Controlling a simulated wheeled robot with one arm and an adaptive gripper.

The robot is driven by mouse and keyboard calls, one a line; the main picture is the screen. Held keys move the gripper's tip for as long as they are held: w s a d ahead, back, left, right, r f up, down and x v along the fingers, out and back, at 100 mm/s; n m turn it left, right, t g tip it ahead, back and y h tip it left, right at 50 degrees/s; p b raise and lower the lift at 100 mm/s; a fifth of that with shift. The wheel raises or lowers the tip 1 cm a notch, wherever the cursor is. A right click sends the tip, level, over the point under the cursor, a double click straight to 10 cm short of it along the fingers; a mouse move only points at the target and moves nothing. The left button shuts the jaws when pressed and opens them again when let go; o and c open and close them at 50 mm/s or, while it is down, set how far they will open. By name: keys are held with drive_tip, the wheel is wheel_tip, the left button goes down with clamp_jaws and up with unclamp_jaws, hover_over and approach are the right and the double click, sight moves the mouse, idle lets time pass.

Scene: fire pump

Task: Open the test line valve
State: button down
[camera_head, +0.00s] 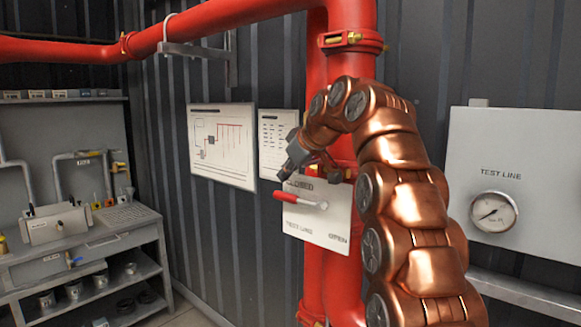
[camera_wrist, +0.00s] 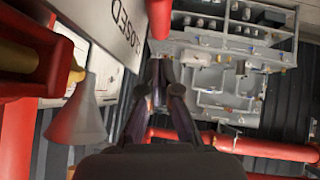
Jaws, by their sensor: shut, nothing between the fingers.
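The test line valve has a lever with a red handle (camera_head: 292,197) in front of a white plate (camera_head: 318,228) marked CLOSED, TEST LINE and OPEN. The lever points left from its pivot, just below the CLOSED lettering; OPEN is at the plate's lower right. My gripper (camera_head: 284,174) is shut and empty, just above the red handle near the plate's upper left edge. In the wrist view the fingers (camera_wrist: 160,68) come together beside the plate (camera_wrist: 100,25), where part of CLOSED shows. A rounded red end (camera_wrist: 160,18), seemingly the handle, is at the top, apart from the fingers.
Red pipes (camera_head: 345,20) run behind the plate and along the wall. A grey panel (camera_head: 520,160) with a TEST LINE gauge (camera_head: 494,211) stands at the right. A grey workbench (camera_head: 90,240) with fittings is at the left. Posters (camera_head: 222,145) hang behind my gripper.

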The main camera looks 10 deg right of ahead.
sight(288, 195)
drive_tip(key=shift+w+d+f+p, duration=0.1)
drive_tip(key=shift+d+f+p, duration=0.05)
drive_tip(key=shift+f, duration=0.6)
drive_tip(key=shift+w+d+f+p, duration=0.1)
drive_tip(key=shift+f+p, duration=0.05)
drive_tip(key=shift+f, duration=0.6)
